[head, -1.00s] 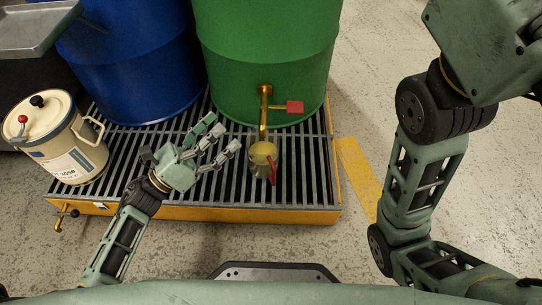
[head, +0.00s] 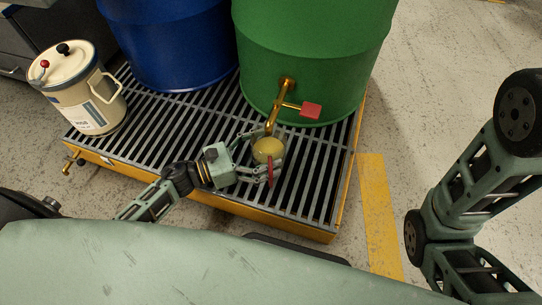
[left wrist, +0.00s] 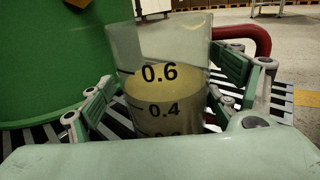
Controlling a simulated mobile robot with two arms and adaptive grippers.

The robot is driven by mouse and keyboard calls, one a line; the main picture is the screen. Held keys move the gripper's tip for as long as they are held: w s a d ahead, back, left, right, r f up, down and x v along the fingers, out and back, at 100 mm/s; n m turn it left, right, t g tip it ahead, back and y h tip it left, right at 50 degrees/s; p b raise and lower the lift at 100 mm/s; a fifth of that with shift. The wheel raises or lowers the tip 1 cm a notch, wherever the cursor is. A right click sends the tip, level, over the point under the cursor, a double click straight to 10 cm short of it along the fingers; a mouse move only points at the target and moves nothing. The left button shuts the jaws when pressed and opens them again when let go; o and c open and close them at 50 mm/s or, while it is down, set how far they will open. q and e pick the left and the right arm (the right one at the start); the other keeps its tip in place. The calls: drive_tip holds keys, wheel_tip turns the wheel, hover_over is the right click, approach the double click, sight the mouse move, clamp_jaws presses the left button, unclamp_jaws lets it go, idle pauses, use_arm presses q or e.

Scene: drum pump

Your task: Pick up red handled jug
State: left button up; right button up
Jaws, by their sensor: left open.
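The red handled jug (head: 268,151) stands on the grated platform below the brass tap (head: 286,90) of the green drum. It holds yellowish liquid, and its red handle (head: 271,172) faces the front. My left gripper (head: 263,158) is open, with its fingers on either side of the jug. In the left wrist view the clear jug (left wrist: 160,85) with black measuring marks stands between the two spread fingers, and its red handle (left wrist: 245,38) is at the right. I cannot tell whether the fingers touch the jug. My right gripper is out of view.
The green drum (head: 310,50) stands right behind the jug; its tap has a red lever (head: 311,110). A blue drum (head: 170,45) and a cream canister (head: 80,95) stand to the left on the grated platform (head: 190,150). My right arm is at the right.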

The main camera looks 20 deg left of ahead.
sight(280, 146)
use_arm(q)
drive_tip(key=shift+w+d+f, duration=0.1)
drive_tip(key=shift+w+d, duration=0.1)
drive_tip(key=shift+d, duration=0.1)
drive_tip(key=b+x, duration=0.2)
drive_tip(key=x, duration=0.1)
drive_tip(key=shift+w+d+f+b, duration=0.1)
drive_tip(key=shift+d+b, duration=0.1)
drive_tip(key=shift+b, duration=0.1)
drive_tip(key=shift+w+d, duration=0.25)
drive_tip(key=shift+d, duration=0.1)
drive_tip(key=c, duration=1.6)
drive_tip(key=shift+c, duration=0.3)
drive_tip(key=shift+c, duration=1)
